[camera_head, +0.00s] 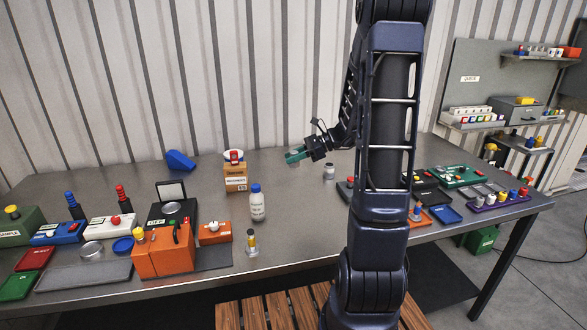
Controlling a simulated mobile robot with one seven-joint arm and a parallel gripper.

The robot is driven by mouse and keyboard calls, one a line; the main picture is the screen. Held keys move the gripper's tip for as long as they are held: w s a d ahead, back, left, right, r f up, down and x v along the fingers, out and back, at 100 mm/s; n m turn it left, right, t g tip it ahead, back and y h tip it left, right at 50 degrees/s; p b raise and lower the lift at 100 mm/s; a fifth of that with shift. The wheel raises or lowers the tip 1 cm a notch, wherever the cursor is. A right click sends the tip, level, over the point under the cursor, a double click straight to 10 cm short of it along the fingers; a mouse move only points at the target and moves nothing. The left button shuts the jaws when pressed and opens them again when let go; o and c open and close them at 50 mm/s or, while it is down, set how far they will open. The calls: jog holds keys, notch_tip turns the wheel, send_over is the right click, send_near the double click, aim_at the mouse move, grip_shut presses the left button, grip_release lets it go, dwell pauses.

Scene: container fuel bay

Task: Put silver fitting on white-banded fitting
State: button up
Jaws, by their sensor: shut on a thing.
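My gripper (296,155) reaches left from my arm and is above the back middle of the table. Its green fingers are shut on a small grey thing, which looks like the silver fitting; the fingers hide most of it. I cannot pick out the white-banded fitting for certain. A purple tray (501,203) at the right holds several small coloured fittings, too small to make out bands. A small grey cylinder (328,173) stands upright on the table, to the right of and below my gripper in the picture.
A cardboard box (236,178) and a white bottle with a blue cap (257,205) stand left of my gripper. A yellow-topped fitting (251,242) stands near the front edge. An orange box (163,252) is at left. My arm hides part of the table; its middle is mostly clear.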

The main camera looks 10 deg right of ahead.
jog(key=shift+r, duration=0.35)
jog(key=shift+w+d+r, duration=0.2)
jog(key=shift+w, duration=0.1)
jog(key=w+d+r+m+t, duration=0.2)
jog(key=w+d+r+t, duration=0.1)
jog(key=w+d, duration=0.75)
notch_tip(320, 180, up, 3)
jog(key=m+t+h, duration=0.2)
jog(key=m, duration=0.1)
send_over(329, 165)
jog(key=f, duration=1.9)
jog(key=shift+w+d+f, duration=0.1)
jog(key=shift+w+f, duration=0.1)
jog(key=shift+f, duration=0.15)
jog(key=o, duration=1)
